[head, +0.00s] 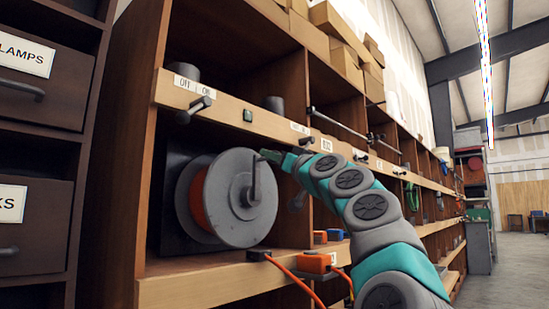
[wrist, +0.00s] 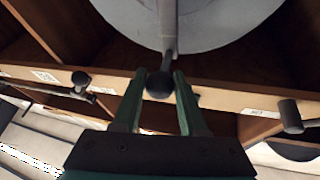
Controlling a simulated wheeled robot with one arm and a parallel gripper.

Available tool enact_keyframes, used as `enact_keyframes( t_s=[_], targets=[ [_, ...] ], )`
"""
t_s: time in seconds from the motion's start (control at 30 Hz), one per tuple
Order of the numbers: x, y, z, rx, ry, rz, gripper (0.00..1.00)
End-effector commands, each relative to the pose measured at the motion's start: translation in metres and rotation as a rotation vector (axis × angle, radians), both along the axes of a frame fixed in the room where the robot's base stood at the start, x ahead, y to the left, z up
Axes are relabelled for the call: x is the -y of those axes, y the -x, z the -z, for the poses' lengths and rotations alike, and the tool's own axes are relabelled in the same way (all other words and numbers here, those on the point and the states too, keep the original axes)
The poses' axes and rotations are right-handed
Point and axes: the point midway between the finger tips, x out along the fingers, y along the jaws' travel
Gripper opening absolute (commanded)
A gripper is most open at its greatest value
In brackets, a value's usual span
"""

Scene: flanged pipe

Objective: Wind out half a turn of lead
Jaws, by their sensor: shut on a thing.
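The grey cable reel (head: 240,197) stands in a shelf bay, with orange lead (head: 198,203) wound behind its front disc. Its crank handle (head: 255,182) points up from the hub. My gripper (head: 268,156) is at the upper end of the crank, in front of the disc. In the wrist view, the gripper's green fingers (wrist: 160,80) are shut on the crank's dark knob (wrist: 159,86), with the reel's grey disc (wrist: 215,22) beyond. The fingertips are small and partly hidden in the head view.
An orange box (head: 315,262) and a black plug (head: 257,255) sit on the shelf edge below the reel, with orange cable hanging down. A rail with an OFF/ON lever (head: 195,108) runs above the reel. Dark drawers (head: 35,85) stand at left. The aisle at right is clear.

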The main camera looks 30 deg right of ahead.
Motion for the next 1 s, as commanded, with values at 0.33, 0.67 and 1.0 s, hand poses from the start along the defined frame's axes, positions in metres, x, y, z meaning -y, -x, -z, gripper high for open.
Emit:
enact_keyframes(
  t_s=[0.33, 0.67, 1.0],
  targets=[
    [0.0001, -0.0002, 0.0004, -0.001, 0.000, 0.000, 0.00],
    [-0.0012, 0.0004, 0.0010, 0.005, 0.012, -0.001, 0.00],
    [-0.0071, 0.0016, 0.0029, 0.024, 0.064, -0.002, 0.00]
  ],
)
